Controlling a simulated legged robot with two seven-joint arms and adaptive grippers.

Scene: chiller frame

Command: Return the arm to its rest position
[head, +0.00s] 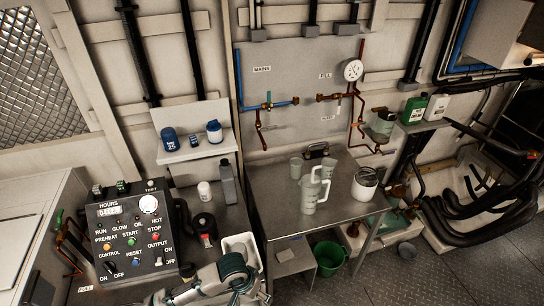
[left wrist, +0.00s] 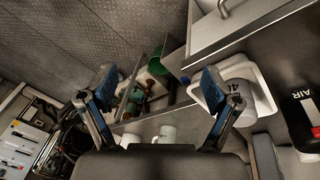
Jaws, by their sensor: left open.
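My left arm comes in at the bottom of the head view. Its gripper (head: 244,282) is low in the picture, in front of the grey bench and close to a white bin (head: 240,243). In the left wrist view the two blue-padded fingers of my left gripper (left wrist: 158,86) stand wide apart with nothing between them. The white bin (left wrist: 262,92) shows just right of the right finger, with a round item marked 40 inside. I cannot tell whether finger and bin touch. My right gripper is in neither view.
A control box (head: 130,235) stands left of the arm. Clear jugs (head: 314,190) and a white tub (head: 365,184) stand on the metal table (head: 280,212). A green bucket (head: 329,258) is on the floor below. Black hoses (head: 480,225) fill the right side. Open floor (head: 450,275) lies at lower right.

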